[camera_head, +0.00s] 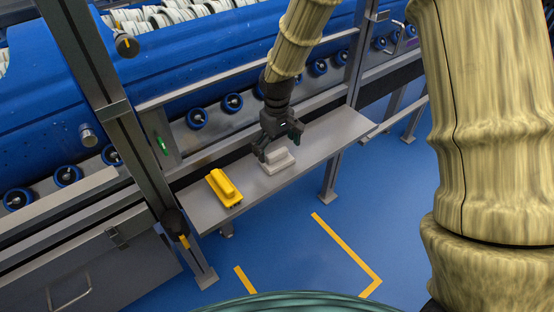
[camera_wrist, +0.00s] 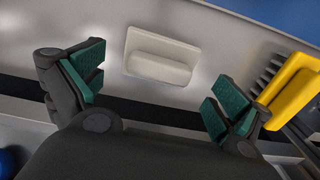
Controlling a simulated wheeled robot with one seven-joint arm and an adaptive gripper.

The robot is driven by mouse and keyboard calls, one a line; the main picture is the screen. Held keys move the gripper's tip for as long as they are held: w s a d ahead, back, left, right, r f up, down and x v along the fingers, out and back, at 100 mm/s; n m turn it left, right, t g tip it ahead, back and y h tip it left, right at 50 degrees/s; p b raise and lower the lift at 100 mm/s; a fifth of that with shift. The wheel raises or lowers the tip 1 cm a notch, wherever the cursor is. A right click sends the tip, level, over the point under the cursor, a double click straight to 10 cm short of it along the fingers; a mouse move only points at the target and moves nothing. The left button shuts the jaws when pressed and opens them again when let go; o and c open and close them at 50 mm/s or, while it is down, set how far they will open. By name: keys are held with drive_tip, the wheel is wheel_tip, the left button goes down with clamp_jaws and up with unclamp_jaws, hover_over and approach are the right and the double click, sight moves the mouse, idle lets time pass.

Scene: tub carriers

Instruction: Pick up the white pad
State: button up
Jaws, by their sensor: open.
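The white pad (camera_head: 278,161) lies on a grey shelf (camera_head: 318,148). It is a flat block with a raised grip bar along its top. In the wrist view the white pad (camera_wrist: 160,56) sits beyond the fingertips, roughly centred between them. My gripper (camera_head: 279,141) is just above the pad in the head view and covers part of its back. In the wrist view my gripper (camera_wrist: 156,98) is open, its green finger pads wide apart with nothing between them. I cannot tell the exact height over the pad.
A yellow brush-like block (camera_head: 224,188) lies left of the pad on the shelf; in the wrist view the yellow block (camera_wrist: 292,88) is close to the right finger. A grey post (camera_head: 125,130) stands at the left. The blue machine (camera_head: 190,57) is behind. The shelf's right end is clear.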

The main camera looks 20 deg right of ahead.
sight(277, 152)
wheel_tip(277, 152, down, 4)
drive_tip(key=shift+f, duration=0.15)
drive_tip(key=shift+c, duration=0.2)
drive_tip(key=c, duration=0.9)
drive_tip(key=shift+c, duration=0.2)
drive_tip(key=shift+r, duration=0.8)
wheel_tip(277, 152, up, 2)
drive_tip(key=shift+r, duration=0.1)
drive_tip(key=s+a, duration=0.1)
drive_tip(key=s, duration=0.6)
drive_tip(key=s+a+r, duration=0.1)
drive_tip(key=s+a, duration=0.1)
drive_tip(key=s, duration=0.6)
drive_tip(key=shift+s+a+r+b, duration=0.15)
drive_tip(key=shift+s+a+b, duration=0.15)
drive_tip(key=shift+b, duration=0.1)
